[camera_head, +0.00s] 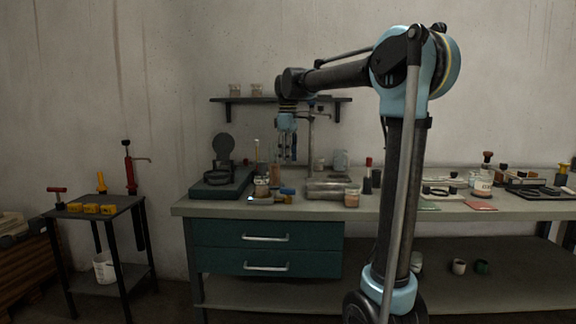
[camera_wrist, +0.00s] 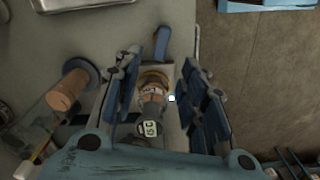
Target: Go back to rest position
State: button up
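My gripper (camera_head: 288,157) points down over the left part of the workbench (camera_head: 430,208), below my raised arm. In the wrist view its two blue-padded fingers (camera_wrist: 160,65) stand apart. A blue piece (camera_wrist: 162,43) lies just beyond the fingertips.
A wall shelf (camera_head: 262,100) with jars is behind the gripper. A dark open-lidded device (camera_head: 222,180) stands to its left, a metal tray (camera_head: 328,188) to its right. A small side table (camera_head: 125,203) with yellow blocks stands left of the bench, with free floor between.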

dwell(0.3)
jog(key=s+d+f+m, duration=0.4)
jog(key=s+d+f, duration=0.1)
jog(key=s+d, duration=0.35)
jog(key=s+d+f+m+t, duration=0.1)
jog(key=s+d+f+m, duration=0.4)
jog(key=s+f, duration=0.6)
jog(key=s+d+f+m+t, duration=0.1)
jog(key=s+d+f+m, duration=0.4)
jog(key=s+d+f, duration=0.3)
jog(key=s+f, duration=0.4)
jog(key=f, duration=0.2)
jog(key=shift+f, duration=0.2)
jog(key=shift+w+f, duration=0.2)
jog(key=shift+w, duration=0.25)
